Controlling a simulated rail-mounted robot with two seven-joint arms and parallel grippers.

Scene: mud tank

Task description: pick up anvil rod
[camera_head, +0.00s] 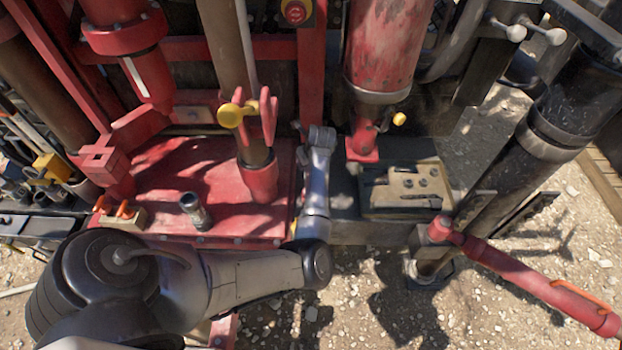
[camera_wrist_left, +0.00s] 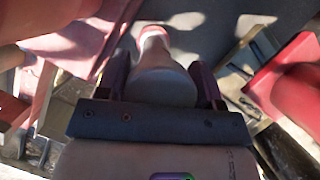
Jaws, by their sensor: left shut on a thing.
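My left arm comes in from the left in the head view and its forearm stands up near the middle. There my left gripper is not clearly shown. In the left wrist view my left gripper (camera_wrist_left: 164,92) is shut on a pale grey, rounded rod-like piece, which appears to be the anvil rod (camera_wrist_left: 165,84). One dark finger is on each side of it. A narrower part with a red and white tip shows beyond its thick end. The rest of it is hidden. My right gripper is not in view.
A red deck (camera_head: 222,178) with a short metal cylinder (camera_head: 195,211) standing on it lies left of the forearm. Upright red and brown pipes rise behind. A tan plate (camera_head: 407,187) lies to the right. A red bar (camera_head: 535,282) juts out at lower right over gravel.

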